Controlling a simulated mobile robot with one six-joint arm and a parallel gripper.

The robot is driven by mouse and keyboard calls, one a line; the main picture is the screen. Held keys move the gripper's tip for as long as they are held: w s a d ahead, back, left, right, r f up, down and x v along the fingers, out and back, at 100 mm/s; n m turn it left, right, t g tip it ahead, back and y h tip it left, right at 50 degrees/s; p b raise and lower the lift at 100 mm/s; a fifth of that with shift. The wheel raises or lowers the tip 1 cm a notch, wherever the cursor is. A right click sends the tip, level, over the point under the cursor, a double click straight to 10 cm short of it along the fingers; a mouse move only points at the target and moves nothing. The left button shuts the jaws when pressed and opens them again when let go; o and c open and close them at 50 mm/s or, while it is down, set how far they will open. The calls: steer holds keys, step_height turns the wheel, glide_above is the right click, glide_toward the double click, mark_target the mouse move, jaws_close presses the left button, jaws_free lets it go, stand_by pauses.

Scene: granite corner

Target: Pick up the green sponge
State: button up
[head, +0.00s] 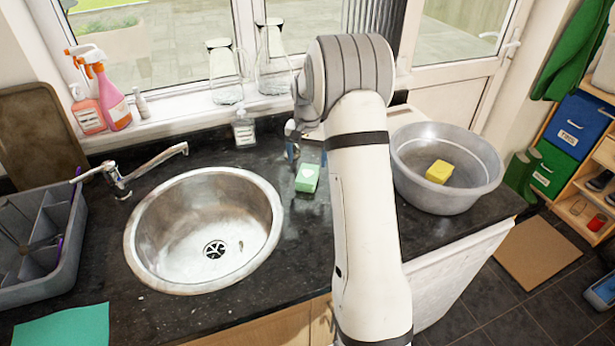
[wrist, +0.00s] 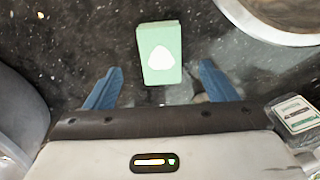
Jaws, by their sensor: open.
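The green sponge (head: 307,178) lies on the dark worktop, right of the round sink in the head view. It has a pale rounded mark on top. In the wrist view the sponge (wrist: 160,52) is near the middle, just beyond the fingertips and between their lines. My gripper (wrist: 158,80) is open, its two blue fingers apart on either side of the sponge's near end. In the head view my gripper (head: 305,150) is partly hidden by my arm, just behind the sponge. I cannot tell its exact height above the worktop.
The round metal sink (head: 160,235) is left of the sponge. A grey basin (head: 420,190) holding a yellow sponge (head: 439,172) stands to the right. A small clear bottle (head: 244,130) is behind the sink. The worktop immediately around the green sponge is clear.

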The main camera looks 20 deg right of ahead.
mark_target(307, 174)
steer(key=f+p, duration=0.1)
steer(key=f, duration=0.3)
steer(key=f+p, duration=0.1)
steer(key=f, duration=0.2)
steer(key=shift+w+d+f+p, duration=0.1)
steer(key=shift+w+f+p, duration=0.1)
steer(key=shift+f+p, duration=0.15)
steer(key=shift+c, duration=0.2)
steer(key=c, duration=1.1)
step_height(307, 174, up, 10)
steer(key=b, duration=0.2)
steer(key=shift+b, duration=0.35)
steer(key=o, duration=0.5)
steer(key=c, duration=0.3)
steer(key=shift+c, duration=0.2)
